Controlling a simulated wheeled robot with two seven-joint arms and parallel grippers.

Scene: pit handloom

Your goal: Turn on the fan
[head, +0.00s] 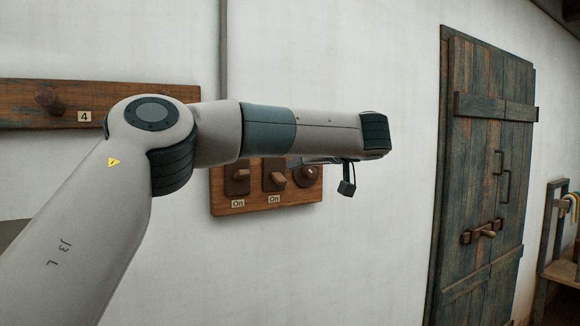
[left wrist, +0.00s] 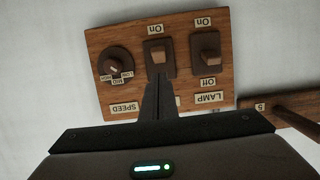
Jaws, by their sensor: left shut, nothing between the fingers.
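A wooden switch board (head: 225,205) is on the white wall. It carries two rocker switches and a round knob. The middle switch (head: 274,176) has an "On" label below it; in the left wrist view this switch (left wrist: 157,55) shows upside down. Its name label is hidden behind my fingers. My left gripper (left wrist: 158,78) is shut and empty, with its tips at the edge of the middle switch nearest to me in that view. I cannot tell whether they touch. No fan and no right gripper show.
The lamp switch (left wrist: 208,46) and the speed knob (left wrist: 115,62) flank the middle switch closely. A wooden peg rail (head: 60,92) labelled 4 is at the left. A weathered door (head: 475,190) is at the right. The wall between board and door is clear.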

